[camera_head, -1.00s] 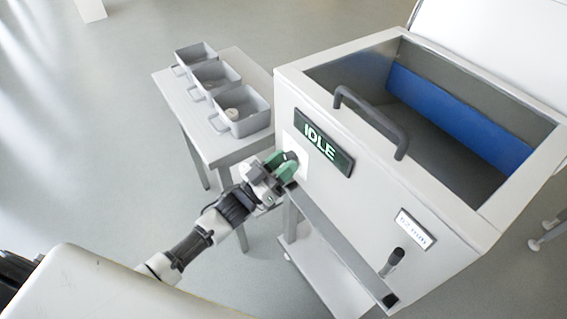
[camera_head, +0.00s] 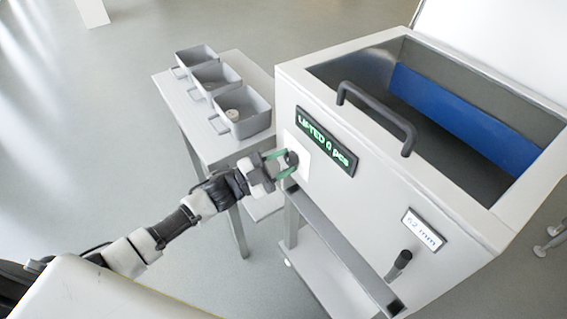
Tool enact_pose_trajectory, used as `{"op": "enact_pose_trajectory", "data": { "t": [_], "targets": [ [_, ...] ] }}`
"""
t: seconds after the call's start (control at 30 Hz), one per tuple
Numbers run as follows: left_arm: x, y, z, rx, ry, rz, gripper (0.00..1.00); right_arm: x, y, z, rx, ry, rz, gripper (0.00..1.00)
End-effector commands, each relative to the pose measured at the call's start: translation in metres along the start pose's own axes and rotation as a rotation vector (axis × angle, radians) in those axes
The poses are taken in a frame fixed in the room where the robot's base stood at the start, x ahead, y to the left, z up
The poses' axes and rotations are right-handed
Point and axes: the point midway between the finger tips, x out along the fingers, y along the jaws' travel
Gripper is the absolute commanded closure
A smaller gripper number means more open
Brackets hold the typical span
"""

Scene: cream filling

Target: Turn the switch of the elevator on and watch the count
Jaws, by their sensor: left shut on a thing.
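The elevator (camera_head: 405,215) is a large white box with an open top, a dark handle and a blue inner panel. Its display (camera_head: 326,141) reads "LIFTED", a digit that looks like 0, and "pcs" in green letters. The switch (camera_head: 291,158) is a dark knob on a white plate left of the display. My left gripper (camera_head: 285,167) is at the knob, its green fingers shut around it; they partly hide it. My right gripper is not in view.
A small side table (camera_head: 178,98) stands at the left with several grey bins (camera_head: 240,128); the front bin holds a round pale thing. A "52 mm" label (camera_head: 423,229) and a dark lever (camera_head: 398,265) are on the elevator's lower right front. A narrow ledge runs below.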

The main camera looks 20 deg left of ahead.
Motion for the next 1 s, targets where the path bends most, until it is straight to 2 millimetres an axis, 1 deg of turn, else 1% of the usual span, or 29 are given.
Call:
{"op": "enact_pose_trajectory", "data": {
  "t": [0.1, 0.33, 0.87, 0.9, 0.97, 1.0],
  "targets": [
    [-0.0005, -0.0003, 0.0004, 0.061, -0.001, 0.027, 0.88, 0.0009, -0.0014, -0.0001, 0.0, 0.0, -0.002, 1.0],
    [-0.0004, -0.0003, 0.0003, 0.133, -0.001, 0.057, 0.88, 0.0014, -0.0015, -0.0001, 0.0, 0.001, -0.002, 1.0],
    [-0.0004, -0.0004, 0.0003, 0.158, -0.002, 0.067, 0.88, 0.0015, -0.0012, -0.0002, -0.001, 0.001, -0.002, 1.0],
    [-0.0004, -0.0004, 0.0003, 0.158, -0.002, 0.067, 0.63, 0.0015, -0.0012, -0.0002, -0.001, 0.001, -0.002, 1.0],
    [-0.0004, -0.0005, 0.0003, 0.158, -0.002, 0.067, 0.54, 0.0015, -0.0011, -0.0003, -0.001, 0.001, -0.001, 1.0],
    [-0.0004, -0.0005, 0.0003, 0.157, -0.001, 0.067, 0.48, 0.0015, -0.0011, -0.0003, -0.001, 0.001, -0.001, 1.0]
  ]
}}
